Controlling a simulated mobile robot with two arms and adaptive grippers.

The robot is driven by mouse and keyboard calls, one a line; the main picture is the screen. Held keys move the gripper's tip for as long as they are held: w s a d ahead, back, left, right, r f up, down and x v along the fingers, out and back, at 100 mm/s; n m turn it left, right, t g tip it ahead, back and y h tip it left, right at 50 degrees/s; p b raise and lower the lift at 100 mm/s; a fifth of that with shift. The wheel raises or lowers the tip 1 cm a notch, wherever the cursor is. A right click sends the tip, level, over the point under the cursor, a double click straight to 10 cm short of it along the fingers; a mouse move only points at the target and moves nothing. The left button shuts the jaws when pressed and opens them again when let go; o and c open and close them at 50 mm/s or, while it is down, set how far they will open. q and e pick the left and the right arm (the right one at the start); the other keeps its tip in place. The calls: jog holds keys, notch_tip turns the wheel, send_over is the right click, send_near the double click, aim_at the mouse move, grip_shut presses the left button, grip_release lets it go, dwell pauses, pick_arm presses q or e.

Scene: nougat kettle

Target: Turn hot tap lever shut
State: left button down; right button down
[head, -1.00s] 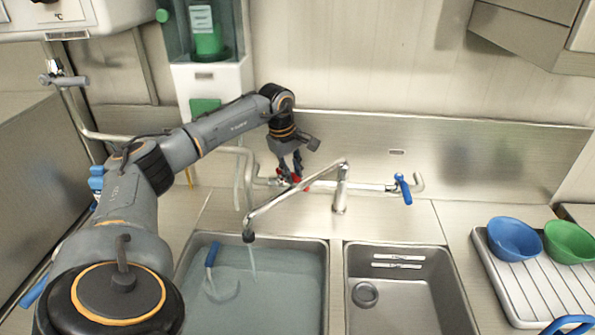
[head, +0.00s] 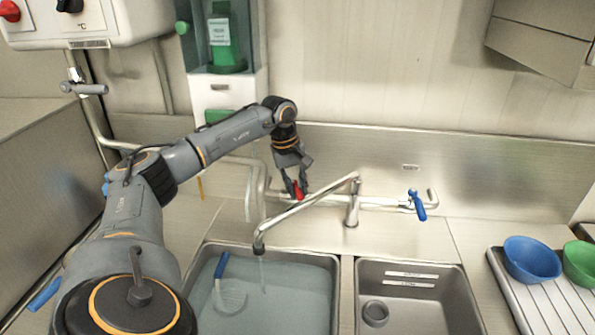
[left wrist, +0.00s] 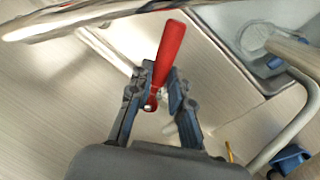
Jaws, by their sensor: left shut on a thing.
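The red hot tap lever (head: 298,191) sits at the left end of the tap's pipe, partly hidden by my fingers. My left gripper (head: 293,186) is shut on it from above. In the left wrist view the lever (left wrist: 171,48) sticks out from between the two fingers of my gripper (left wrist: 162,82). The tap's chrome spout (head: 310,204) reaches over the left basin (head: 332,290), and a thin stream of water (head: 264,278) falls from it. My right gripper is not in view.
The blue lever (head: 417,205) is at the pipe's right end. The left basin holds water and a blue-handled skimmer (head: 222,278). The right basin (head: 445,300) holds a small round piece. A blue bowl (head: 532,260) and a green bowl (head: 582,262) stand on a rack at right.

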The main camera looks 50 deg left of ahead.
pick_arm(q)
jog(key=c, duration=1.2)
grip_release()
jog(key=shift+r, duration=0.1)
jog(key=r, duration=0.4)
jog(key=s+r, duration=0.1)
jog(key=r, duration=0.2)
jog(key=s+a+r, duration=0.1)
jog(key=r, duration=0.3)
jog(key=shift+r, duration=0.3)
